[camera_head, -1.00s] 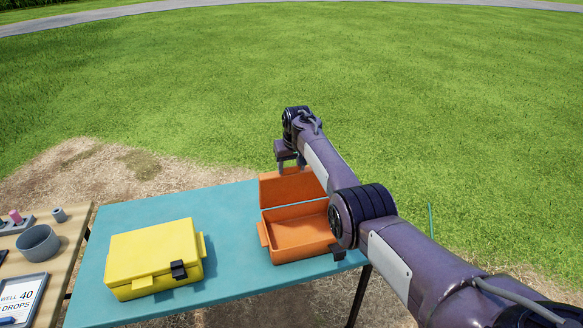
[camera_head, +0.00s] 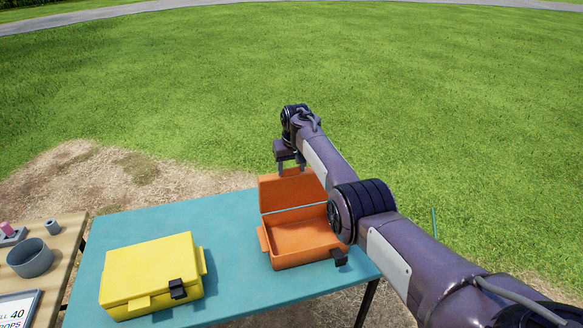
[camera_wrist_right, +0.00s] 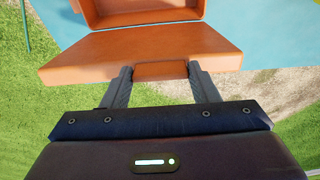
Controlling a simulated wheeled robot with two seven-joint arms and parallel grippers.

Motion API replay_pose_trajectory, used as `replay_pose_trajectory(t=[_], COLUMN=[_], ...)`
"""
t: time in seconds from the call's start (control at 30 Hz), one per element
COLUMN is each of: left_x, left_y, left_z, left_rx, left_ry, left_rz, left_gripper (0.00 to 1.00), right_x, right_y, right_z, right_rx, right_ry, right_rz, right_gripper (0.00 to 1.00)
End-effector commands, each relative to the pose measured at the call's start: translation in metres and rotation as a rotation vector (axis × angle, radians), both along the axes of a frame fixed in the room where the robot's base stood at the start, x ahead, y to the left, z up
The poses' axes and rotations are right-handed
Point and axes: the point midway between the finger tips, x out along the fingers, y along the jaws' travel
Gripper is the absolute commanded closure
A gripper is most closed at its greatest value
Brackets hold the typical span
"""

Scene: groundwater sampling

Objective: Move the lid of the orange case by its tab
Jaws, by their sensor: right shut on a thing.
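The orange case (camera_head: 300,237) stands open and empty on the teal table, partly hidden by my right arm. Its lid (camera_head: 285,193) stands up at the far side, and it also shows in the right wrist view (camera_wrist_right: 105,55). The lid's tab (camera_wrist_right: 160,70) is between the two fingers of my right gripper (camera_wrist_right: 160,82), which is shut on it. In the head view my right gripper (camera_head: 290,168) is at the lid's top edge. A dark latch (camera_head: 339,257) is at the case's front. My left gripper is not in view.
A shut yellow case (camera_head: 150,272) with a dark latch sits on the teal table (camera_head: 225,220), left of the orange case, with bare tabletop between. A wooden table (camera_head: 62,243) at the left holds a grey bowl (camera_head: 30,256) and a sign. Open grass lies behind.

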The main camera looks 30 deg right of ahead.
Motion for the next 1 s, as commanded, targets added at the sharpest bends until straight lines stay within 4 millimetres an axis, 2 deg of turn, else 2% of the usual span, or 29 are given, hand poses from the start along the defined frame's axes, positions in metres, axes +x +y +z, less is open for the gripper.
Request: replay_pose_trajectory(t=[0.33, 1.0], left_x=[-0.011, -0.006], left_y=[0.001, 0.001], left_z=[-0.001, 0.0], left_rx=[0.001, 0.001], left_ry=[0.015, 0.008], left_rz=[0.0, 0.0], left_gripper=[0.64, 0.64], right_x=[0.0, 0.001], right_y=[0.0, 0.0], right_z=[0.001, 0.002], right_rx=[0.0, 0.0], right_ry=[0.001, -0.002], right_rz=[0.0, 0.0], right_gripper=[0.87, 0.87])
